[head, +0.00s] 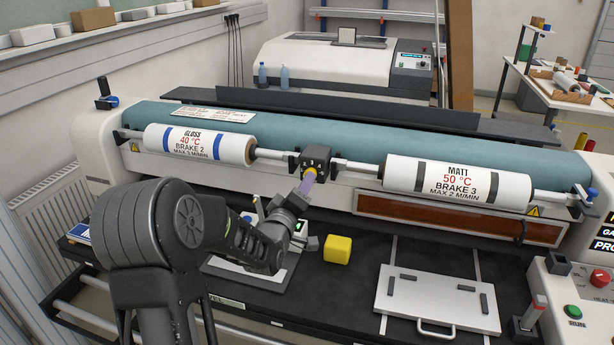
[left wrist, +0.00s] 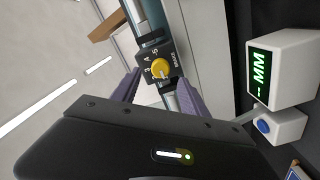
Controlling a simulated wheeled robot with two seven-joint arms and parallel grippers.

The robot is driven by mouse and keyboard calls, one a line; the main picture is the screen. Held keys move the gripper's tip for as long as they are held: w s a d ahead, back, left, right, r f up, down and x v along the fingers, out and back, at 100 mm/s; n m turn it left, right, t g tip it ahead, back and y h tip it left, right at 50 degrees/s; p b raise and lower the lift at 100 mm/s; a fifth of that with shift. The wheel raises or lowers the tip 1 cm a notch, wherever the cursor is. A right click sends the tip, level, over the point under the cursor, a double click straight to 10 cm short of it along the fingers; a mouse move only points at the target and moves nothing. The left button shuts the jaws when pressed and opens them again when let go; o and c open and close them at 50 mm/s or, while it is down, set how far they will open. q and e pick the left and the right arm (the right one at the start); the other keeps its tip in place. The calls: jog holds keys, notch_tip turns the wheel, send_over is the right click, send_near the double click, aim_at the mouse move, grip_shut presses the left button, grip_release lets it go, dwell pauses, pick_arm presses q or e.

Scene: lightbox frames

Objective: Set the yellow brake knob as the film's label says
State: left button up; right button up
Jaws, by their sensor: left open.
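The yellow brake knob (left wrist: 161,68) sits on a small dark box between the film rolls, with a number scale and the digits 3, 4 and 5 readable. Its pointer setting is too small to tell. In the head view my left gripper mostly hides the knob on the box (head: 317,156). My left gripper (left wrist: 158,82) is open, its purple fingers either side of the knob; I cannot tell if they touch it. The left roll (head: 200,143) reads GLOSS, 40 °C, BRAKE 2; the right roll (head: 458,182) reads MATT, 50 °C, BRAKE 3. My right gripper is not in view.
A yellow block (head: 337,250) and a light board with a handle (head: 437,301) lie on the black table. A display (left wrist: 283,66) reading "-- MM" stands beside my left gripper. A red knob (head: 600,278) and a green button (head: 573,311) are at the far right.

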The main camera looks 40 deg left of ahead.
pick_arm(q)
jog(key=p+x, duration=0.1)
jog(key=x, duration=0.3)
jog(key=shift+w+a, duration=0.1)
jog(key=shift+w, duration=0.3)
grip_shut()
